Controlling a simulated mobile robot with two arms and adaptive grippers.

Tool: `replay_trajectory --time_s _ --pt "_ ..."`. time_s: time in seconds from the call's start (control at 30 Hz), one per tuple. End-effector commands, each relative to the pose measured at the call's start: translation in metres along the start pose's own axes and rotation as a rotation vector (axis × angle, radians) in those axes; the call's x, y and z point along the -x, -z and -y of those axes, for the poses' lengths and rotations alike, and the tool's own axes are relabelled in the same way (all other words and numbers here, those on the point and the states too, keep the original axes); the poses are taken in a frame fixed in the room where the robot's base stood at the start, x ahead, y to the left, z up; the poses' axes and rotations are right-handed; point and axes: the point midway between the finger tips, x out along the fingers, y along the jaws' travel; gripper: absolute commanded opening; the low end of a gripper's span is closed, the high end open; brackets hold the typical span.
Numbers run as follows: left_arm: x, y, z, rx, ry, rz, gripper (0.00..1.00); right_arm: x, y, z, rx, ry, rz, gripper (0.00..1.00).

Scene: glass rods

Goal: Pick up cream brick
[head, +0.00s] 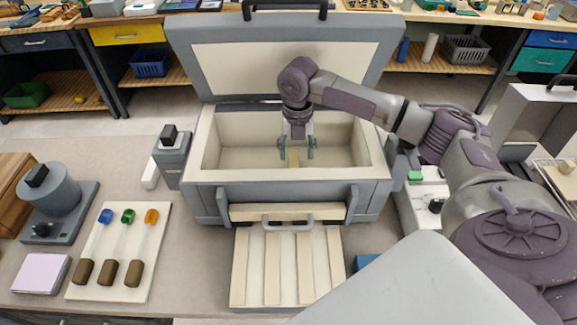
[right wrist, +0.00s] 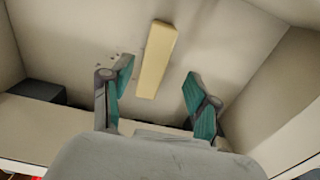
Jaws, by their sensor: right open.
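The cream brick (right wrist: 157,60) lies on the floor of the open grey chest in the right wrist view. It is a long, pale yellow block. In the head view a small part of the brick (head: 293,158) shows between my right gripper's fingers. My right gripper (head: 296,153) reaches down into the chest from above. In the right wrist view my right gripper (right wrist: 158,95) is open, its teal pads on either side of the brick's line and apart from it. My left gripper is not in view.
The chest (head: 203,150) has its lid (head: 190,60) raised at the back. An open slatted drawer (head: 240,270) juts from its front. A white board (head: 80,290) with several glass rods lies at left. Chest walls surround my right gripper.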

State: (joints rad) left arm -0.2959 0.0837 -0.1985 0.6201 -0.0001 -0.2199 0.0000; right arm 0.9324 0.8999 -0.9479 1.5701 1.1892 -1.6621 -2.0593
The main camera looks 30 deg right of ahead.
Motion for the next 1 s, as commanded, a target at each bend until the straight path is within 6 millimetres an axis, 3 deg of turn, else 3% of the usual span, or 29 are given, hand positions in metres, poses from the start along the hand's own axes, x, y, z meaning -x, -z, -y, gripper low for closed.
replay_trajectory --time_s 0.23,0.4,0.67,1.0 --pt "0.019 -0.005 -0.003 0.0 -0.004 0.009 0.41 -0.031 0.005 -0.009 0.002 0.001 -0.004 0.6" --pt "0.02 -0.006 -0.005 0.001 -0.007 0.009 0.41 -0.051 0.004 -0.008 0.001 0.0 0.0 0.6" --pt "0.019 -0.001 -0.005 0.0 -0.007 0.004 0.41 -0.053 0.004 -0.008 0.002 -0.001 0.001 0.59" --pt "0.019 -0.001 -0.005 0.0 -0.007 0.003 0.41 -0.053 0.004 -0.008 0.002 -0.002 0.001 0.02"
